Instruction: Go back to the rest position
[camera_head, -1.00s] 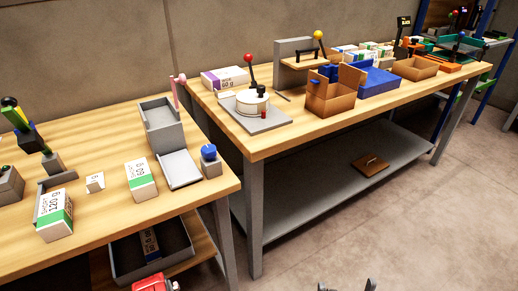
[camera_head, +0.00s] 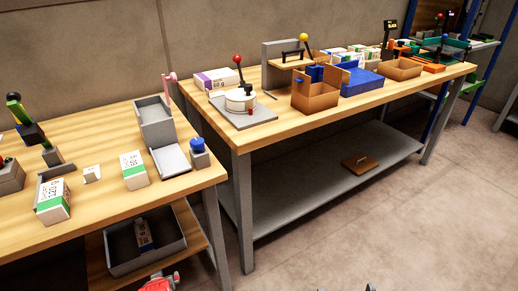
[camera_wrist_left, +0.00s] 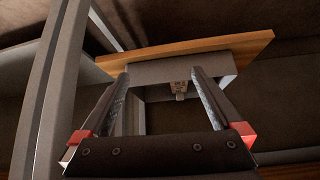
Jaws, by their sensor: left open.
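My left gripper (camera_wrist_left: 161,82) is open in the left wrist view, its two fingers spread with nothing between them. Beyond the fingertips, apart from them, are a grey box-like thing and a wooden board (camera_wrist_left: 245,47). In the head view only a red part (camera_head: 160,284), which looks like part of my left gripper, shows at the bottom edge, below the table's lower shelf. Small dark tips (camera_head: 370,287) at the bottom edge, right of centre, may belong to my right gripper. Its jaws and anything in them cannot be made out.
Two wooden tables carry labelled packs (camera_head: 134,170), a grey tray stand (camera_head: 155,122), a brown carton (camera_head: 315,92) and a blue tray (camera_head: 362,82). A grey bin (camera_head: 176,247) holding a pack stands on the left table's lower shelf. Floor at right (camera_head: 400,220) is clear.

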